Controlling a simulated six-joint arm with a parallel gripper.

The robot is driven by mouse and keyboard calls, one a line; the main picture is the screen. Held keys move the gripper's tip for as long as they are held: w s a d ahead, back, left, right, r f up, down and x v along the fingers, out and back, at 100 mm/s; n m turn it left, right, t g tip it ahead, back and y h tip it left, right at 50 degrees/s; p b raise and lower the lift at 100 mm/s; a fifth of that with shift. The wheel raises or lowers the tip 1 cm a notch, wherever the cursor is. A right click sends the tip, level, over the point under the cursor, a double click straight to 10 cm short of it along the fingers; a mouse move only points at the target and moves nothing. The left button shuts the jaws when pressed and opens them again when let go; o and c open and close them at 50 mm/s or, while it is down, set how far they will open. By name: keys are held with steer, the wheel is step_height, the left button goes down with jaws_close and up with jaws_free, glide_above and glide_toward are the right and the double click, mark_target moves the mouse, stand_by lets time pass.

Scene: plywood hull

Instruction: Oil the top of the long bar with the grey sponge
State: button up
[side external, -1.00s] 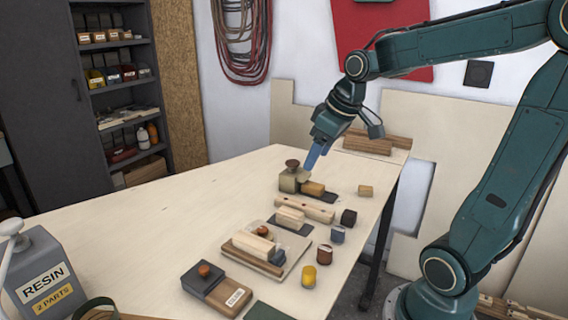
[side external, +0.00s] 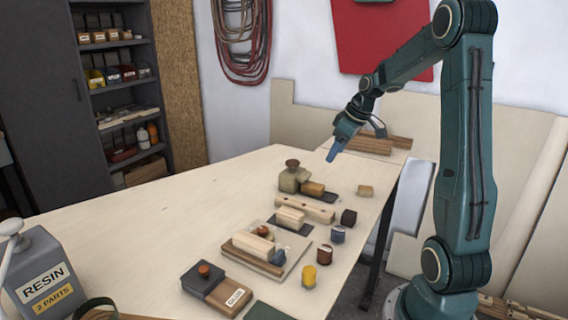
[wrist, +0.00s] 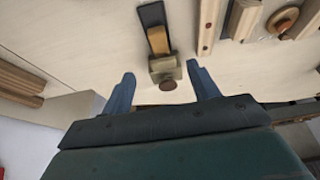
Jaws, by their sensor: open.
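The long bar (side external: 305,209) is pale wood with dark spots along it and lies on the table; it also shows in the wrist view (wrist: 207,25). My gripper (side external: 332,157) is open and empty, above the table beyond the bar. Its two blue fingers (wrist: 160,71) are spread in the wrist view. A squat grey-olive block with a brown knob (side external: 290,182) stands past the bar and appears between my fingers in the wrist view (wrist: 165,72), apart from them. I cannot tell for sure which item is the grey sponge.
A wooden block on a dark strip (side external: 313,189) lies beside the knobbed block. A black cube (side external: 349,217), a grey pot (side external: 338,234) and a yellow pot (side external: 309,276) line the near edge. A board (side external: 286,262) holds more blocks.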

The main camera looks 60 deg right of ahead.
mark_target(318, 186)
steer(key=shift+d+f, duration=0.1)
steer(key=shift+d, duration=0.15)
steer(key=shift+f, duration=0.15)
steer(key=shift+x, duration=6.7)
steer(key=shift+w, duration=0.1)
steer(key=c, duration=1.1)
steer(key=shift+o, duration=0.2)
steer(key=shift+s, duration=1.55)
